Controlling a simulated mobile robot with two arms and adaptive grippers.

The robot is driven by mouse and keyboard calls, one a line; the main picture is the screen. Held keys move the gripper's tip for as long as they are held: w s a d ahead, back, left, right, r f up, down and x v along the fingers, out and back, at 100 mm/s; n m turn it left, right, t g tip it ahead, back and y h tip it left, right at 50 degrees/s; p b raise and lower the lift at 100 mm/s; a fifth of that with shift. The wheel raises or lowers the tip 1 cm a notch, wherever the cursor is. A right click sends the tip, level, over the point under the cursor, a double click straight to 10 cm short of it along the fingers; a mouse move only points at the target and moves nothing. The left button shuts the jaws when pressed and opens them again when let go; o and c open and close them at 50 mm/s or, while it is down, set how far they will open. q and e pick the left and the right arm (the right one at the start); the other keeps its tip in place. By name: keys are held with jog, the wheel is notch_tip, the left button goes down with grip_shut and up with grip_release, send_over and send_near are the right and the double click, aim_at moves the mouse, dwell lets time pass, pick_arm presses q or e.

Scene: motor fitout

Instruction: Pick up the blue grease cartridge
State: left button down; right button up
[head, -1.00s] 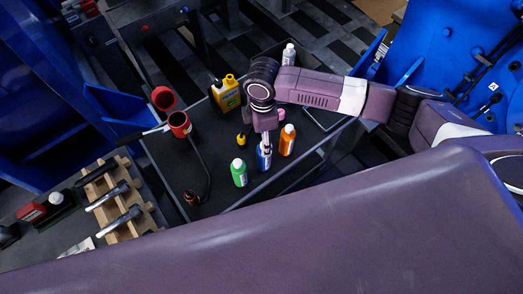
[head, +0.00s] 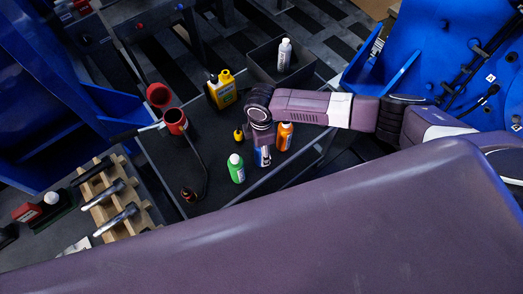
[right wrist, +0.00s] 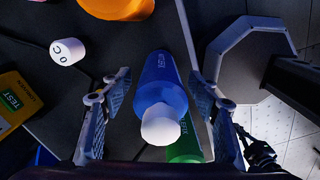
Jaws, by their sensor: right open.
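The blue grease cartridge (right wrist: 160,80) has a white cap and stands between the two fingers of my right gripper (right wrist: 158,88) in the right wrist view. The fingers are open, with a gap on each side of it. In the head view my right arm comes in from the right over the cartridge (head: 262,157), hiding its upper part. A green bottle (head: 236,168) stands to its left and an orange bottle (head: 284,136) to its right. My left gripper is out of view.
The dark tabletop (head: 215,195) also holds a yellow container (head: 222,91), a small yellow item (head: 239,135) and a red cup-like tool (head: 175,122). A dark bin (head: 262,66) with a white bottle (head: 284,55) is at the back. A wooden rack (head: 135,222) stands at left.

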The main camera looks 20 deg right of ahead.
jog(key=c, duration=1.4)
grip_shut()
jog(key=shift+r, duration=0.1)
